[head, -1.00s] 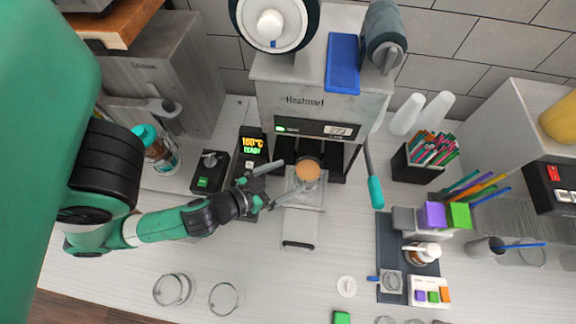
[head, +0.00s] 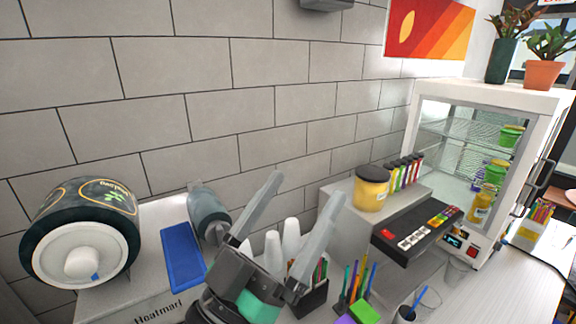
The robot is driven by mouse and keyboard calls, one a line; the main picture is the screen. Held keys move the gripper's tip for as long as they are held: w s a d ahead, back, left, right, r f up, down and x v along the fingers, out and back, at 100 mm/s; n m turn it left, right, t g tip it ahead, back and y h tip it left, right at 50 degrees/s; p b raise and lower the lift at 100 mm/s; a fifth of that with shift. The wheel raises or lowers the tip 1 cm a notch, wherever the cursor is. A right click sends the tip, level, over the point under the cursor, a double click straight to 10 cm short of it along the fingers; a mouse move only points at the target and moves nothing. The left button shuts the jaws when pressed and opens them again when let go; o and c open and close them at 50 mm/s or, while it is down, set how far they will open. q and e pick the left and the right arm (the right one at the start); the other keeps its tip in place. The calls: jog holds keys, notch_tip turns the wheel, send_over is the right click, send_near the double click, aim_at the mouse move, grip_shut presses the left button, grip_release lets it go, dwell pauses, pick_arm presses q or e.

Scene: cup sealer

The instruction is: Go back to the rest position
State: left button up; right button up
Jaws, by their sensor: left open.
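My left gripper (head: 297,220) is at the lower middle of the head view. Its two grey fingers point up and are spread apart, with nothing held between them. It shows in front of the white cups and the straw holder, partly covering them. The sealing machine (head: 150,285) is at the lower left, with a film roll (head: 82,232) and a blue pad (head: 183,257) on top. Its lower part and the cup in it are out of view. My right gripper is not in view.
White cups (head: 290,238) and a dark straw box (head: 313,298) stand right of the machine. A grey cabinet (head: 345,222) bears a yellow container (head: 371,188). A glass display case (head: 470,150) stands at the right. The tiled wall (head: 200,90) is behind. Clear counter (head: 500,290) shows at lower right.

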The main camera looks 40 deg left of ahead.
pick_arm(q)
jog(key=s+d+r+m+t+h, duration=0.2)
jog(key=s+r+h, duration=0.1)
jog(key=r, duration=0.7)
jog(key=shift+s+d+r+m+t, duration=0.15)
jog(key=shift+s+r+m+t, duration=0.15)
jog(key=shift+s, duration=0.1)
notch_tip(320, 180, up, 8)
jog(key=p, duration=0.8)
jog(key=shift+r, duration=0.15)
